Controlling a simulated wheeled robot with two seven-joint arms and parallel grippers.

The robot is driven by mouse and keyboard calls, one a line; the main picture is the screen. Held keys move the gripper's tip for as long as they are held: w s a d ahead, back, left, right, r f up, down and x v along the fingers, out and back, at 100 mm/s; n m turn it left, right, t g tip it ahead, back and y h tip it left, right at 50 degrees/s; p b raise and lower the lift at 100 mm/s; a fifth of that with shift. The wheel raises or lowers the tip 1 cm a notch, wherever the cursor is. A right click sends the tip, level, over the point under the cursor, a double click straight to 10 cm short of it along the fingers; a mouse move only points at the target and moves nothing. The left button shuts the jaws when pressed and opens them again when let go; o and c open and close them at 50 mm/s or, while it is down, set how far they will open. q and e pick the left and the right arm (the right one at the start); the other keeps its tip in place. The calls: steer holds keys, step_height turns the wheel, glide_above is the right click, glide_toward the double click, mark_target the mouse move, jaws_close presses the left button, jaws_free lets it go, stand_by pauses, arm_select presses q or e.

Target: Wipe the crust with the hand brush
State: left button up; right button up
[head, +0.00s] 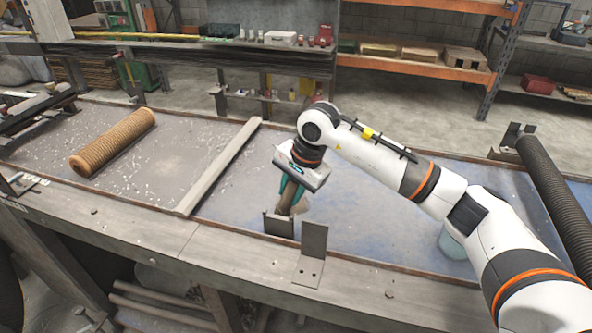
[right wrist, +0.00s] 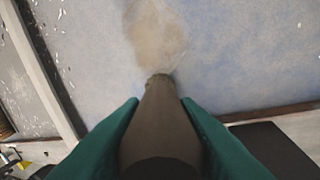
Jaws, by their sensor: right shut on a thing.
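My right gripper (head: 290,188) points down over the blue-grey table bed, its green fingers shut on a brown tapered handle (head: 286,201), which I take for the hand brush. In the right wrist view the handle (right wrist: 158,125) lies between both fingers (right wrist: 158,102), its narrow end pointing at the bed. I see no bristles clearly and cannot tell whether the brush touches the patch. My left gripper is not in view.
A ribbed tan tube (head: 113,143) lies on the left bed, among pale flakes. A grey bar (head: 222,167) divides the bed. Upright metal brackets (head: 312,245) stand on the front edge near the gripper. A dark ribbed tube (head: 556,195) lies at the right.

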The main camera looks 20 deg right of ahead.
steer(key=r, duration=0.1)
steer(key=r+p, duration=0.1)
steer(key=shift+w+d+r, duration=0.3)
steer(key=shift+w+r, duration=0.05)
steer(key=shift+w, duration=0.05)
step_height(320, 180, up, 2)
steer(key=shift+s+a+r+p, duration=0.15)
steer(key=shift+r+p, duration=0.1)
steer(key=shift+p, duration=0.25)
steer(key=shift+r, duration=0.55)
